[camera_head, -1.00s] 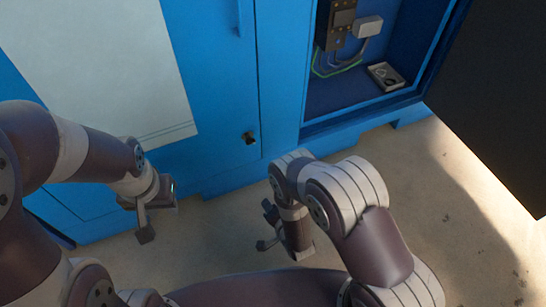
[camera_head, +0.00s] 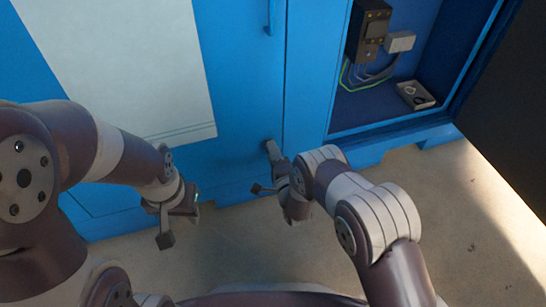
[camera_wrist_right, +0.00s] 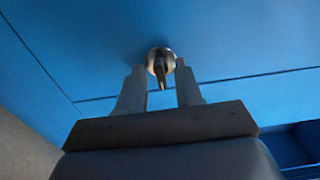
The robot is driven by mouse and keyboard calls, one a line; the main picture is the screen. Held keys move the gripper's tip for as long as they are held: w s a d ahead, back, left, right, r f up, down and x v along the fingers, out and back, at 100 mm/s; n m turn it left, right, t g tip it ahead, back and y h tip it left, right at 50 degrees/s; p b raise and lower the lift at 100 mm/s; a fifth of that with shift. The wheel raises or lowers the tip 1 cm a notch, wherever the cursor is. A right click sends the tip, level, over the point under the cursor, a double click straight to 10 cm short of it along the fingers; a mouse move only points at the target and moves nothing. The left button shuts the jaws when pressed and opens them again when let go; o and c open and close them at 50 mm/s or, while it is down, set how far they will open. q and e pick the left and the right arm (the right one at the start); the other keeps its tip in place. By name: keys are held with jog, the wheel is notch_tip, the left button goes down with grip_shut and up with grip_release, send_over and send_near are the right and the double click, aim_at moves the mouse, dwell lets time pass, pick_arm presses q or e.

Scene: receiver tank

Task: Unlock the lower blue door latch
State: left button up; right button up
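The lower latch (camera_wrist_right: 160,64) is a small round metal knob with a narrow dark tab on the blue door (camera_head: 240,100). My right gripper (camera_wrist_right: 160,80) is open in the right wrist view. Its two fingertips are on either side of the latch's tab, with a visible gap on both sides. In the head view my right gripper (camera_head: 264,168) is at the lower part of the door and hides the latch. My left gripper (camera_head: 176,220) is open and empty, in front of the cabinet's lower left part, apart from the latch.
An open compartment (camera_head: 385,108) with a dark electrical box (camera_head: 368,32), wires and a small tray (camera_head: 415,95) is at the right. A dark open door panel (camera_head: 510,120) stands at the far right. A door handle (camera_head: 271,18) is above. Floor (camera_head: 440,190) is clear at the right.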

grip_shut()
jog(key=shift+n, duration=0.3)
jog(key=shift+n+p, duration=1.6)
jog(key=shift+n, duration=7.2)
grip_release()
